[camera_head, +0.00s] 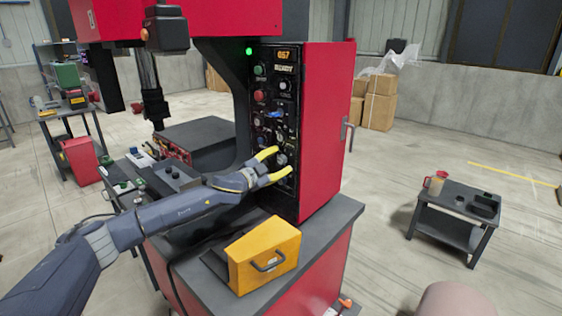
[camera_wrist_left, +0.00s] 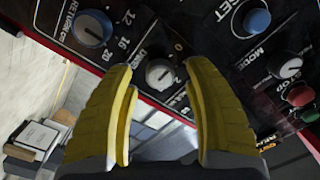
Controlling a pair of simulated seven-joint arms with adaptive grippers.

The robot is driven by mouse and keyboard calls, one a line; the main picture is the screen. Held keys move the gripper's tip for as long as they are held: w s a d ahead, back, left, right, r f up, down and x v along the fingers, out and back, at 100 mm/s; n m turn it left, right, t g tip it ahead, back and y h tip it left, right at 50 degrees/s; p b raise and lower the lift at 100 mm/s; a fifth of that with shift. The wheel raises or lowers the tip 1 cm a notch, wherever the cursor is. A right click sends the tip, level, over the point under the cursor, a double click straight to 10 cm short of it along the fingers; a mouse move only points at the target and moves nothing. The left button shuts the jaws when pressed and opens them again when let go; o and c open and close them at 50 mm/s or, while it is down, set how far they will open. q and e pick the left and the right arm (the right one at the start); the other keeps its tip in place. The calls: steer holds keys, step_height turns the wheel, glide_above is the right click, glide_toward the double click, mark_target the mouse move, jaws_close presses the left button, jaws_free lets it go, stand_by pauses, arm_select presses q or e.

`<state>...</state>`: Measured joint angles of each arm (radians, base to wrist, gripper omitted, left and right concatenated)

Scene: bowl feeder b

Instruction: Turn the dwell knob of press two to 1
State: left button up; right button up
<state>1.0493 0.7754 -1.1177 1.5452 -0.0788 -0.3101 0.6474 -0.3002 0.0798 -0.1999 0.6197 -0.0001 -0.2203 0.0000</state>
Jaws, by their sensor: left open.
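The dwell knob (camera_wrist_left: 159,74) is a small pale round knob on the black control panel (camera_head: 262,90) of the red press. Part of its label and the figure 0 show beside it in the left wrist view. Its exact setting is too small to tell. My left gripper (camera_head: 278,163) is open at the lower part of the panel. In the left wrist view its yellow fingers (camera_wrist_left: 159,66) stand one on each side of the knob, with gaps visible. I cannot tell whether the tips reach past the knob's face. My right gripper is not in view.
A blue knob (camera_wrist_left: 91,28), a blue reset button (camera_wrist_left: 256,20), a mode knob (camera_wrist_left: 285,65) and a red button (camera_wrist_left: 300,95) are on the same panel. A yellow box with a handle (camera_head: 264,255) stands on the press base below my left gripper.

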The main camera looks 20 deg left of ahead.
arm_select(q)
steer(key=shift+w+d, duration=0.3)
steer(key=shift+w, duration=0.3)
jaws_close()
